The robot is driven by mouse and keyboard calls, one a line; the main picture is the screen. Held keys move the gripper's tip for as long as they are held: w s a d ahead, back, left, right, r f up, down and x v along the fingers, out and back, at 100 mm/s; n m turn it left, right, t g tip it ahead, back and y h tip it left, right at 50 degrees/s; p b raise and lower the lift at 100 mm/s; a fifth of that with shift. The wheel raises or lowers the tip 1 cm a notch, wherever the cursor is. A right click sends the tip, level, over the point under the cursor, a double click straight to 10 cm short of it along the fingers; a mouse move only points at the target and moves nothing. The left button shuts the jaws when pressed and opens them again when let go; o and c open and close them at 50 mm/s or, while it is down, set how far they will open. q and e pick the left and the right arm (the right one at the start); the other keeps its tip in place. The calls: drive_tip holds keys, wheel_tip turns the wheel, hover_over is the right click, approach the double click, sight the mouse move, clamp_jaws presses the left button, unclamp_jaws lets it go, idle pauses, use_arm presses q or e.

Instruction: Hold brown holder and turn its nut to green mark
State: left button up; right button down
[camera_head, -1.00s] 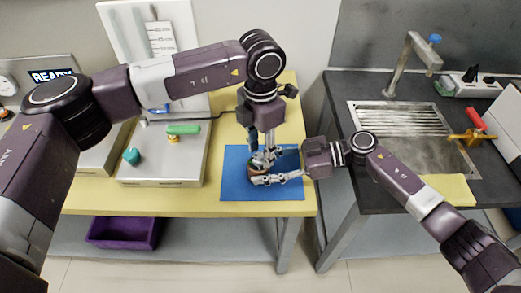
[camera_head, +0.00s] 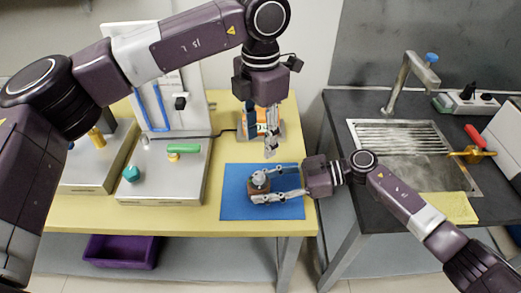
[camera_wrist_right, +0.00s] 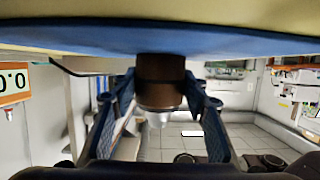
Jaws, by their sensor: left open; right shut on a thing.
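The brown holder (camera_head: 258,189) stands on the blue mat (camera_head: 235,209) with its silver nut (camera_head: 259,179) on top. My right gripper (camera_head: 263,191) comes in from the right and is shut on the holder. The right wrist view is upside down: the brown holder (camera_wrist_right: 160,72) sits against the blue mat (camera_wrist_right: 90,40), between my right fingers (camera_wrist_right: 160,100), with the silver nut (camera_wrist_right: 158,116) pointing down. My left gripper (camera_head: 270,152) is open and empty above the mat's back edge, apart from the nut. I cannot make out a green mark on the holder.
A scale with an orange display (camera_head: 263,117) stands behind my left gripper. Steel boxes with a green handle (camera_head: 183,148) and a teal knob (camera_head: 131,173) are at the left. A sink with a tap (camera_head: 402,75) is on the right counter. The mat around the holder is clear.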

use_arm(q)
drive_tip(key=shift+r, duration=0.4)
use_arm(e)
drive_tip(key=c, duration=1)
unclamp_jaws()
drive_tip(key=shift+c, duration=0.2)
